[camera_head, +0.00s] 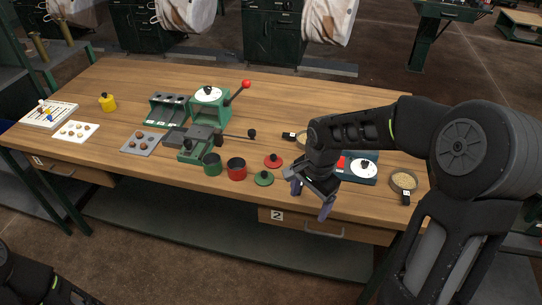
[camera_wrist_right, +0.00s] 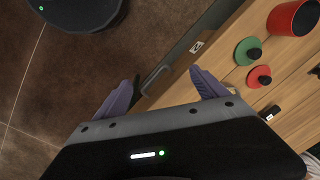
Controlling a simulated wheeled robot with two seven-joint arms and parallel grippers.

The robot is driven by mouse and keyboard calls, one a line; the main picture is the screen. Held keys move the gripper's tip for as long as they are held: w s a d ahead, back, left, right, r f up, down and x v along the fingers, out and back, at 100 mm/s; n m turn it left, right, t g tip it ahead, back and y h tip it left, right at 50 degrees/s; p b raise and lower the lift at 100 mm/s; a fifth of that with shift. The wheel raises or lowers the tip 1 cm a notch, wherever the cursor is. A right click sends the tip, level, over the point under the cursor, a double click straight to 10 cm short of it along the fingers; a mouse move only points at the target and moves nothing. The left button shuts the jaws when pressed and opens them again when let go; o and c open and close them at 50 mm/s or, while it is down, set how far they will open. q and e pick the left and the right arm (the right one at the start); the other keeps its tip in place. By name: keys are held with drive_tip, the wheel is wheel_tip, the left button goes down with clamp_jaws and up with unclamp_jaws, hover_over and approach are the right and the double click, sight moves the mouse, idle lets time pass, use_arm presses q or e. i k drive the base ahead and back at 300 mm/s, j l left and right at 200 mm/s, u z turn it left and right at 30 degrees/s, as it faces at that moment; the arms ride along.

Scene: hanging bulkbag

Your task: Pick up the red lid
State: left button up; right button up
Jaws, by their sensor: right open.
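The red lid (camera_head: 273,160), a small disc with a dark knob, lies flat on the wooden table near its front edge. It also shows at the right of the right wrist view (camera_wrist_right: 259,77), beside the green lid (camera_wrist_right: 248,50). My right gripper (camera_head: 311,198) is open and empty, over the table's front edge, to the right of the red lid and nearer the front. In the wrist view its fingers (camera_wrist_right: 160,78) span the drawer front and floor, with the lid outside them. My left gripper is not in view.
The green lid (camera_head: 264,178) lies just in front of the red one. A red pot (camera_head: 236,169) and a green pot (camera_head: 212,164) stand to the left. A green press (camera_head: 210,105) stands behind. A scale (camera_head: 358,168) and a grain dish (camera_head: 404,181) are at right.

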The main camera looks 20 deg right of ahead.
sight(273, 161)
drive_tip(key=i, duration=0.9)
